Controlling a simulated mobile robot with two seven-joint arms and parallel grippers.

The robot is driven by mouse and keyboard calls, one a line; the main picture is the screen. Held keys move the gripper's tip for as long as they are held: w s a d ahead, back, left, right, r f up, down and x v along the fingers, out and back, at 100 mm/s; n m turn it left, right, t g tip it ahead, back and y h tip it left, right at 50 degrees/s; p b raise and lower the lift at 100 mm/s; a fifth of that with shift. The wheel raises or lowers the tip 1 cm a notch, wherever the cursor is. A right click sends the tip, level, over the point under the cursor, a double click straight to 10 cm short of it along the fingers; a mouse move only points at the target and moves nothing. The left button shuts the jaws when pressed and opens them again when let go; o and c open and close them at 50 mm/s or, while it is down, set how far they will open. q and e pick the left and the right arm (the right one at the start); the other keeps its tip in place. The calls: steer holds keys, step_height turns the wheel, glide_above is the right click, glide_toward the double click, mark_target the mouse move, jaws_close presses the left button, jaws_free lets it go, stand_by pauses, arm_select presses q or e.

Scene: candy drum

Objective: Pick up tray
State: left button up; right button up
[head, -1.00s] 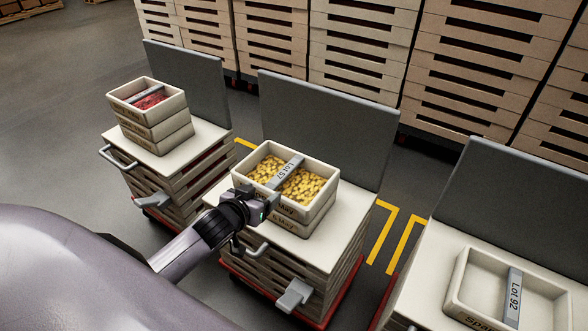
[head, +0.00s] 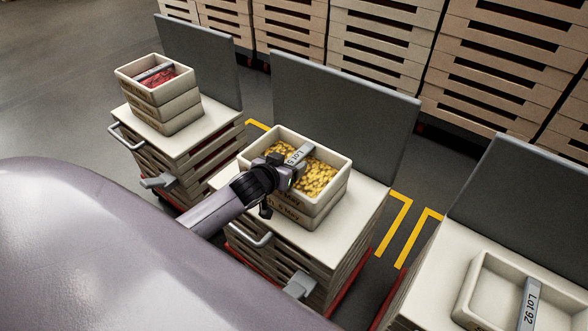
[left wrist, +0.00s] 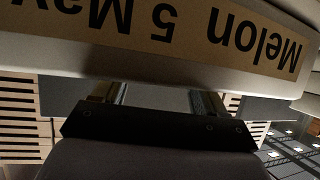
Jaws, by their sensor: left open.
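A cream tray (head: 336,188) full of yellow candies (head: 318,180) sits on top of another tray on the middle cart. A grey bar (head: 300,153) with a "Lot" label lies across it, partly hidden by my gripper. My left gripper (head: 288,176) is at the tray's near side, overlapping its near wall and the bar's near end. In the left wrist view, the gripper (left wrist: 158,97) has its two fingers apart with nothing between them. A tray wall with a "Melon 5 May" label (left wrist: 165,22), upside down, fills the top of that view. I cannot tell whether the fingers touch it. My right gripper is not seen.
A tray stack with red candies (head: 158,104) stands on the left cart (head: 215,131). A tray with a "Lot 92" bar (head: 530,302) is on the right cart. Grey panels (head: 345,105) stand behind the carts. The middle cart's top (head: 362,196) is bare around its stack.

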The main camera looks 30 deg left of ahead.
arm_select(q)
steer(key=shift+x, duration=0.8)
jaws_close()
steer(key=shift+r, duration=0.15)
